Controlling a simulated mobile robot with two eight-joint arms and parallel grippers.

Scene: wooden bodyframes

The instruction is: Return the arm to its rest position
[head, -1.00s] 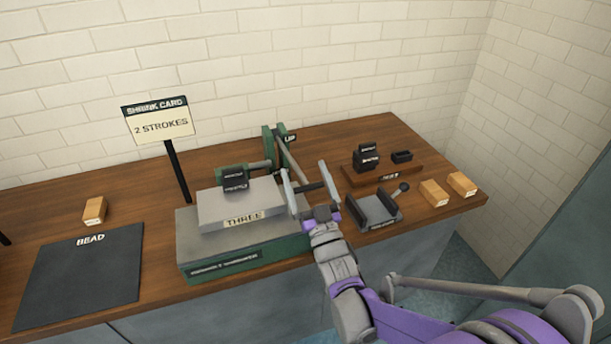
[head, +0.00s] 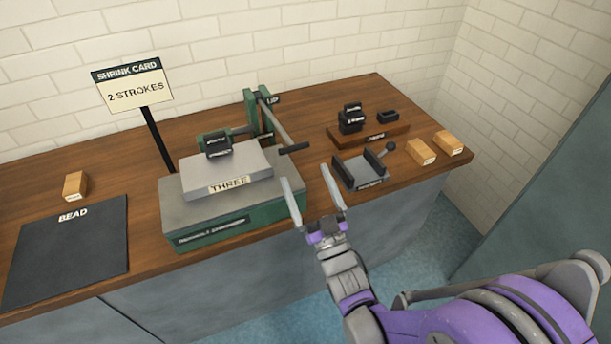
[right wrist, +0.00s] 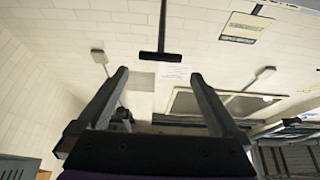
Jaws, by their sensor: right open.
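My right gripper (head: 311,190) is open and empty in the head view, in front of the green and grey machine (head: 230,227). Its two fingers point up and away from me, apart from the machine's lever handle (head: 294,149). In the right wrist view the two fingers of the right gripper (right wrist: 158,90) stand wide apart with nothing between them. My right arm (head: 350,290) comes in from the lower right. My left gripper is in neither view.
The wooden bench (head: 330,140) carries a grey slab marked THREE (head: 228,180), a small black holder (head: 358,172), wooden blocks (head: 421,152), a dark BEAD mat (head: 70,250) and a SHRINK CARD sign (head: 133,88). Blue floor (head: 425,240) is open at the bench's front right.

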